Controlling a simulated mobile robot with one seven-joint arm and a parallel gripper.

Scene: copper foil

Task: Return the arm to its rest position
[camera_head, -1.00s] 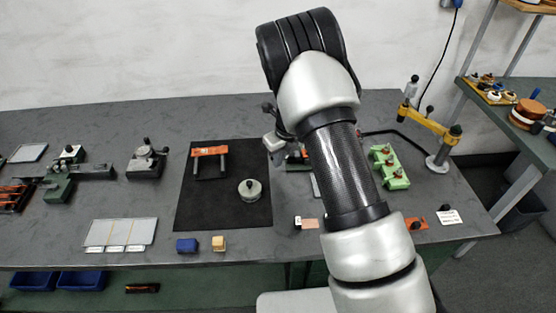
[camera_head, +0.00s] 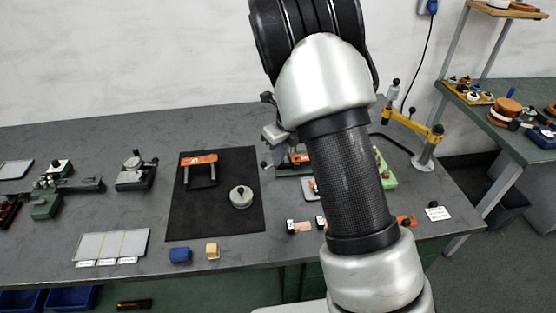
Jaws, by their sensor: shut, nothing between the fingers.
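My arm rises from the bottom right, grey and black, and bends at a large black joint at the top of the head view. Its lower end folds down behind the upper links. The fingertips are small and hard to make out against the bench items.
The bench (camera_head: 105,205) holds a black mat (camera_head: 215,220) with an orange-handled piece (camera_head: 198,160) and a round weight (camera_head: 241,198). A green block (camera_head: 385,168) and a yellow-armed stand (camera_head: 412,124) are right of the arm. A side shelf (camera_head: 530,150) stands at the far right.

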